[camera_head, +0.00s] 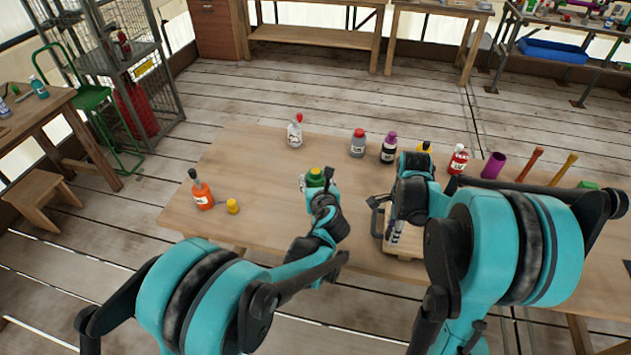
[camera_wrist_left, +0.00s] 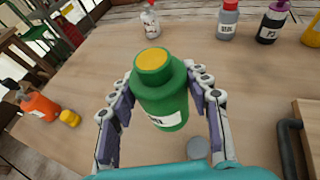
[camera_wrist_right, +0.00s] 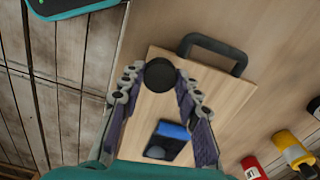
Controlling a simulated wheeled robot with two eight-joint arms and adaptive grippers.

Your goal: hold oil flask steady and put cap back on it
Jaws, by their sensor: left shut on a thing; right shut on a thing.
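The green flask (camera_wrist_left: 165,95) stands upright between the fingers of my left gripper (camera_wrist_left: 163,84), which is shut on it. Its top shows a flat yellow disc, and part of a white label shows on its front. In the head view the green flask (camera_head: 315,177) is near the middle of the table. My right gripper (camera_wrist_right: 160,82) is shut on a small round black cap (camera_wrist_right: 160,74), seen over a wooden board. The cap is apart from the flask and is hidden in the head view by my right arm.
The wooden board (camera_wrist_right: 225,95) has a dark handle (camera_wrist_right: 215,50) and a blue and black item (camera_wrist_right: 168,140) on it. An orange bottle (camera_head: 202,195) and a small yellow piece (camera_head: 232,206) stand at the table's left. Several bottles line the back. A grey disc (camera_wrist_left: 197,148) lies near the flask.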

